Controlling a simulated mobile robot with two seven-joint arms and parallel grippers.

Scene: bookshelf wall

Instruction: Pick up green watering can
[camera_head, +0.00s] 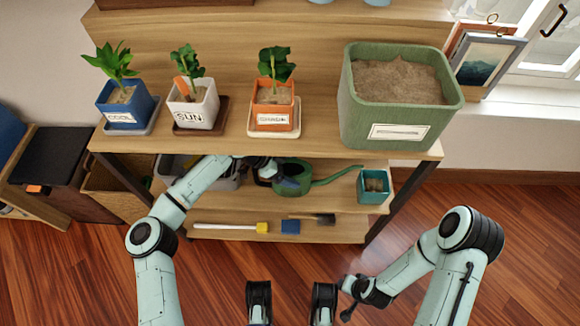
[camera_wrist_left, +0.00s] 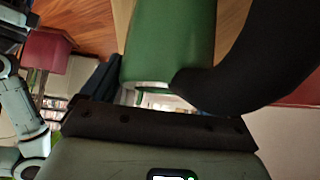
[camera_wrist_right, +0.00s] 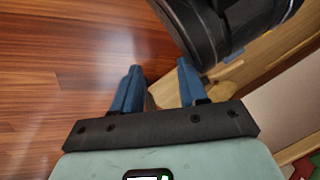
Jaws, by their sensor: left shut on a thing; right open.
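The green watering can (camera_head: 322,182) is on the shelf's middle level, beneath the top board, with its long thin spout pointing right. My left gripper (camera_head: 284,184) reaches in from the left and is shut on the can at its left side. In the left wrist view, the can's green body (camera_wrist_left: 170,42) fills the upper middle, close to the gripper, and a dark curved shape covers part of it. The exact grip point is hidden. My right gripper (camera_wrist_right: 158,88) is open and empty, with its blue fingertips apart above the wooden floor.
The top board (camera_head: 215,145) overhangs the can and carries potted plants and a large green planter (camera_head: 365,115). A teal pot (camera_head: 373,187) stands right of the spout. A yellow-ended tool (camera_head: 230,227) and a brush (camera_head: 312,218) lie on the lower board. Floor in front is clear.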

